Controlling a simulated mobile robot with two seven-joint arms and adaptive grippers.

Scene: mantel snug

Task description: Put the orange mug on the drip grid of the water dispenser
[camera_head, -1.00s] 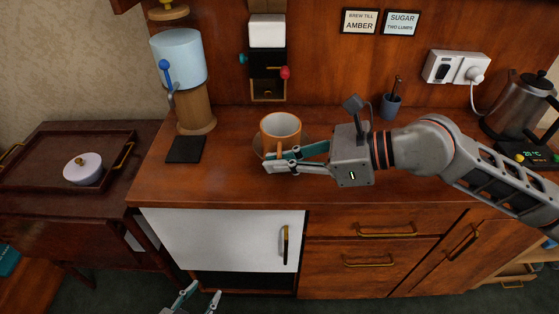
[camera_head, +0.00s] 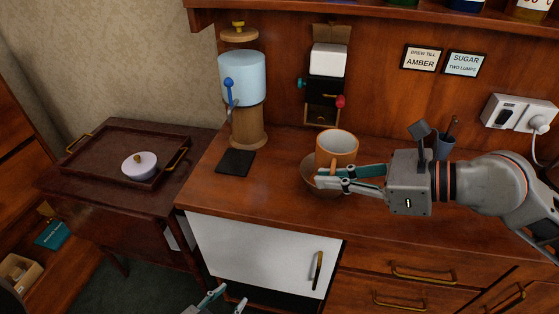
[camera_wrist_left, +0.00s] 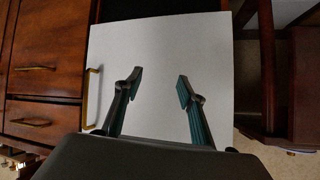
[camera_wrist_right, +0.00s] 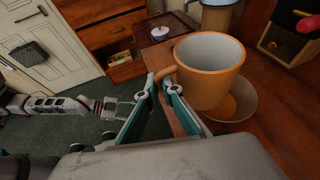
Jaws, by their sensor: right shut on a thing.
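The orange mug (camera_head: 337,149) has a white inside and is upright. My right gripper (camera_head: 325,178) is shut on its handle; the handle also shows between the fingers in the right wrist view (camera_wrist_right: 167,78). The mug is just above an orange-brown saucer (camera_head: 308,178), which lies partly hidden beneath it. The water dispenser (camera_head: 243,78) has a pale blue tank, a blue tap lever and a wooden stand. Its dark square drip grid (camera_head: 236,163) lies bare on the counter, left of the mug. My left gripper (camera_wrist_left: 160,80) is open and empty in front of the white cabinet door.
A black-and-white machine (camera_head: 325,85) with a red knob stands behind the mug. A dark cup (camera_head: 444,146) stands behind my right gripper. A side table at left holds a tray (camera_head: 100,165) with a lidded bowl (camera_head: 139,165). Counter between saucer and grid is clear.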

